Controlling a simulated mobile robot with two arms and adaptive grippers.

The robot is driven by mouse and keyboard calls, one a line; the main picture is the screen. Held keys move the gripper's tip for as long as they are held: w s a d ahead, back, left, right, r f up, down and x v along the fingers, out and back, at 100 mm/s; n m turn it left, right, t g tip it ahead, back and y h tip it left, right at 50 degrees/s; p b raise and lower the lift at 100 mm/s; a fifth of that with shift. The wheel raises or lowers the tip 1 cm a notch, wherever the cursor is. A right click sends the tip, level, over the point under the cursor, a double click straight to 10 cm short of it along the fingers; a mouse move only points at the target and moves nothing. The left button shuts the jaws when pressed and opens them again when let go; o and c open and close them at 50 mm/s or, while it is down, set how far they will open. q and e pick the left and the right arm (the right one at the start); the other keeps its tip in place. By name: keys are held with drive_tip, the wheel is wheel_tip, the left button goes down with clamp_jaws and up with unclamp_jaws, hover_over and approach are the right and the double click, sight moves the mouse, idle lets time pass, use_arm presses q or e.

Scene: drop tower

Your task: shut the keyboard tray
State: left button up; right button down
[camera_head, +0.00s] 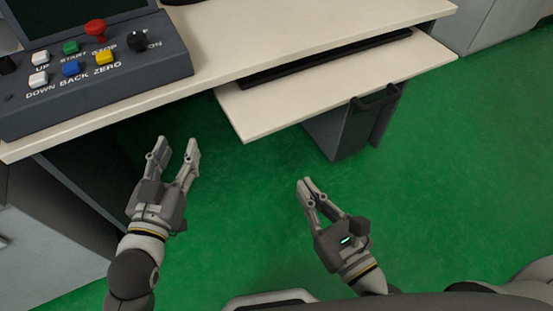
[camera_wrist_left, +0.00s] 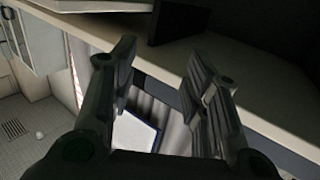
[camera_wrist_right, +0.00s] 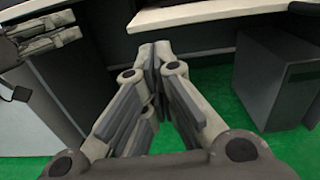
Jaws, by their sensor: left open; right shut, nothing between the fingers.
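The keyboard tray (camera_head: 290,104) is a cream board pulled out from under the desk top, with a dark keyboard (camera_head: 325,60) at its back. A dark handle (camera_head: 376,98) sits at its front edge on the right. The tray's edge also shows at the top of the right wrist view (camera_wrist_right: 265,8). My left gripper (camera_head: 178,146) is open and empty, left of the tray and in front of the desk. My right gripper (camera_head: 305,184) is shut on nothing, in front of the tray and apart from it. My left gripper also shows in the left wrist view (camera_wrist_left: 160,75).
The desk (camera_head: 240,50) carries a control box (camera_head: 95,75) with several coloured buttons at the left. A dark computer case (camera_head: 345,130) stands below the tray's right side. Grey cabinets stand at lower left (camera_head: 45,240) and upper right (camera_head: 490,25). The green floor is open in front.

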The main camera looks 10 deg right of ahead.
use_arm(q)
drive_tip(key=s+a+f+g+y+p, duration=0.2)
drive_tip(key=s+a+f+g+p, duration=0.1)
drive_tip(key=s+f+g, duration=0.3)
drive_tip(key=s+a+f+g+y+p, duration=0.1)
drive_tip(key=s+a+f+g+p, duration=0.2)
drive_tip(key=s+f+g, duration=0.4)
drive_tip(key=shift+s+a+f+n+g+y+p, duration=0.35)
drive_tip(key=shift+s+p, duration=0.4)
drive_tip(key=shift+s, duration=1.35)
use_arm(e)
drive_tip(key=x, duration=1.3)
drive_tip(key=shift+w+f, duration=0.15)
drive_tip(key=shift+w, duration=0.25)
